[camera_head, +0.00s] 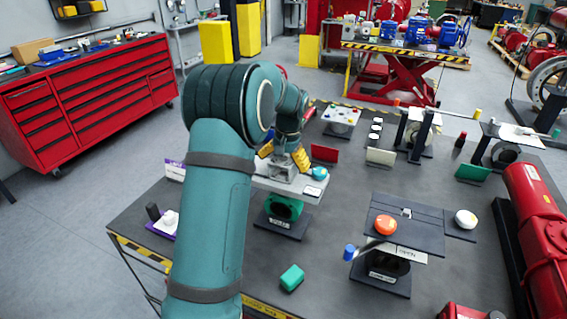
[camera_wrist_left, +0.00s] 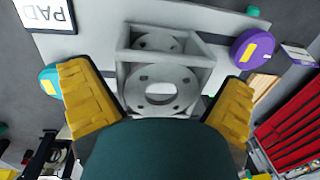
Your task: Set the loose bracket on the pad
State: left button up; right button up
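The bracket (camera_head: 284,172) is a grey open-box piece with a round flanged hole. In the left wrist view the bracket (camera_wrist_left: 160,90) lies between the two yellow fingers of my left gripper (camera_wrist_left: 170,108). The fingers stand apart with narrow gaps beside it. In the head view my left gripper (camera_head: 285,157) is over the bracket, partly hidden by my arm. Below is a pale plate (camera_head: 309,184) on a stand with a green body. A card reading PAD (camera_wrist_left: 48,13) lies on the plate (camera_wrist_left: 90,50). Whether the bracket touches the plate is unclear. My right gripper is out of view.
A teal round piece (camera_head: 320,173) and a purple round piece (camera_wrist_left: 258,48) sit by the plate's edges. A green block (camera_head: 292,277) lies on the dark table nearer the front. A second stand with an orange knob (camera_head: 386,225) is to the right.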

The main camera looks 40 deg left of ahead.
aim_at(287, 177)
pick_arm(q)
notch_tip(287, 177, up, 12)
jog(key=d, duration=0.1)
jog(key=shift+w+d, duration=0.15)
jog(key=shift+w, duration=0.05)
dwell(0.3)
jog(key=shift+f, duration=0.1)
dwell(0.4)
